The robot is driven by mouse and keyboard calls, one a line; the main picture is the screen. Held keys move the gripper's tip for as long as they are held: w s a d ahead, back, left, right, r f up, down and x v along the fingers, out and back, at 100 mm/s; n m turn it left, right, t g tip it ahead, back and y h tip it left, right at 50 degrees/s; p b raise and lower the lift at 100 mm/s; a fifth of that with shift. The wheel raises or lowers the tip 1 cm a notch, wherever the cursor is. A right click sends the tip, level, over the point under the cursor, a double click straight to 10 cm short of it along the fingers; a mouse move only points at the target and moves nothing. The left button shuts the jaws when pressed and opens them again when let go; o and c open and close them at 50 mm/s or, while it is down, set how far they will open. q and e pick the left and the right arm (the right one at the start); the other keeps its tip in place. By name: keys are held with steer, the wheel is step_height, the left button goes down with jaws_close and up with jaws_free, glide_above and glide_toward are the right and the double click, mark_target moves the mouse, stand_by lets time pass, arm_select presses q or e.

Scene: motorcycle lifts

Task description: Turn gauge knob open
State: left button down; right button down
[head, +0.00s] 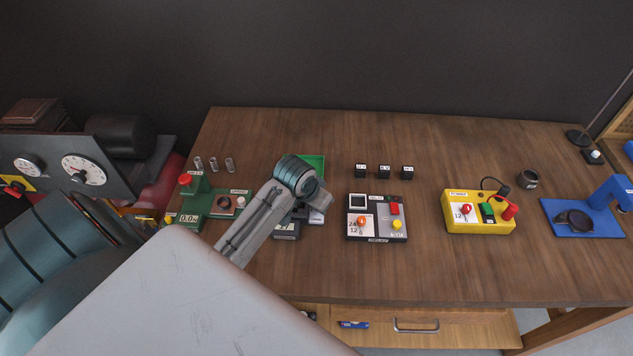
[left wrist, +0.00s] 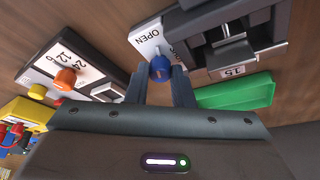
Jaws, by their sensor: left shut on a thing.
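The blue gauge knob (left wrist: 160,68) shows in the left wrist view on a white plate (left wrist: 147,40) marked OPEN, beside the dark gauge device (left wrist: 232,40). My left gripper (left wrist: 160,77) is shut on the knob, with one finger on each side of it. In the head view my left arm reaches over the gauge device (head: 287,231) and hides most of it. The knob and the fingertips are hidden there. My right gripper is not in view.
A black panel (head: 383,207) with an orange knob stands close to the right. A green tray (head: 317,162) lies behind my wrist, and a green device (head: 190,205) stands to the left. A yellow box (head: 460,221) is farther right. The table front (head: 420,275) is clear.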

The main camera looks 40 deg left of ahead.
arm_select(q)
steer(key=n, duration=0.1)
steer(key=n+y, duration=0.1)
steer(key=n, duration=0.1)
steer(key=shift+w+d+r+n+y, duration=0.1)
steer(key=shift+r+n+y, duration=0.05)
steer(key=shift+n+y, duration=0.15)
steer(key=shift+n, duration=0.3)
steer(key=c, duration=1.3)
jaws_free()
steer(key=shift+o, duration=0.2)
steer(key=shift+d, duration=0.15)
steer(key=shift+f, duration=0.2)
